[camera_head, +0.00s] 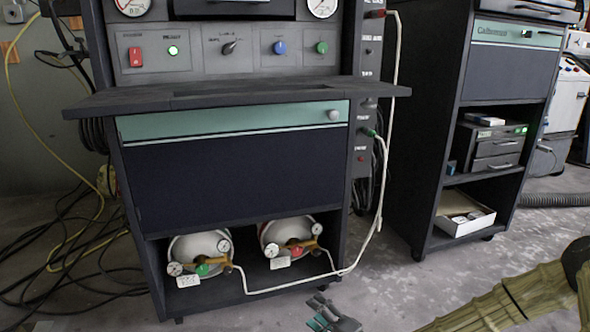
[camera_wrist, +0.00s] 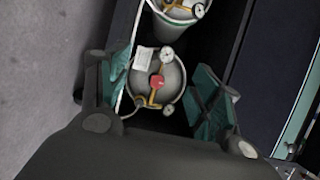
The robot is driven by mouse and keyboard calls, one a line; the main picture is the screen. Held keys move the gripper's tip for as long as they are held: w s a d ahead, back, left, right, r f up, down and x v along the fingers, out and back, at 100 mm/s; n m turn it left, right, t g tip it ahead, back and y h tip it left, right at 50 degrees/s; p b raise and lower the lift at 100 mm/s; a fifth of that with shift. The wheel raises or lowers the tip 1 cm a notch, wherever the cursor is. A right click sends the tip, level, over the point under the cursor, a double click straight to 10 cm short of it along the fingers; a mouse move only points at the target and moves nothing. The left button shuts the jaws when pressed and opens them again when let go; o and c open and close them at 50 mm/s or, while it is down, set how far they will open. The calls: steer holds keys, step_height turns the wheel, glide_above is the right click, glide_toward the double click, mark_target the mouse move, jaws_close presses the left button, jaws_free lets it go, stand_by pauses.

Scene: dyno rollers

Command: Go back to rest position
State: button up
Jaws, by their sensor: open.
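My gripper (camera_head: 331,318) is low in the head view, in front of the cabinet's lower right corner, only partly in frame. In the wrist view its two fingers stand wide apart, open (camera_wrist: 163,100), with nothing held between them. A gas bottle with a red knob (camera_wrist: 160,78) shows beyond the fingers, apart from them as far as I can tell. In the head view this bottle (camera_head: 288,232) lies on the right of the cabinet's bottom shelf. A second bottle with a green knob (camera_head: 200,250) lies to its left.
The dark test cabinet (camera_head: 240,172) has a shelf edge (camera_head: 240,98) jutting forward. A white hose (camera_head: 388,130) hangs down its right side and runs along the bottom. A second cabinet (camera_head: 425,130) stands at the right. Cables (camera_head: 75,255) lie on the left floor. Floor (camera_head: 390,285) between is clear.

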steer(key=s+f+n+g+h+p, duration=0.25)
steer(key=s+f+g+p, duration=0.2)
steer(key=s, duration=0.75)
steer(key=s+f+n+g+h+p, duration=0.25)
steer(key=s+f+g+p, duration=0.2)
steer(key=s, duration=0.75)
steer(key=s+d+r+n+g+h+p, duration=0.2)
steer(key=s+d+h+p, duration=0.1)
steer(key=s+d, duration=0.55)
steer(key=s+d+r+n+g+h+p, duration=0.2)
steer(key=s+d+h+p, duration=0.1)
steer(key=s+d, duration=0.5)
step_height(320, 180, up, 38)
steer(key=s+p, duration=0.1)
steer(key=p, duration=3.6)
steer(key=shift+h, duration=0.3)
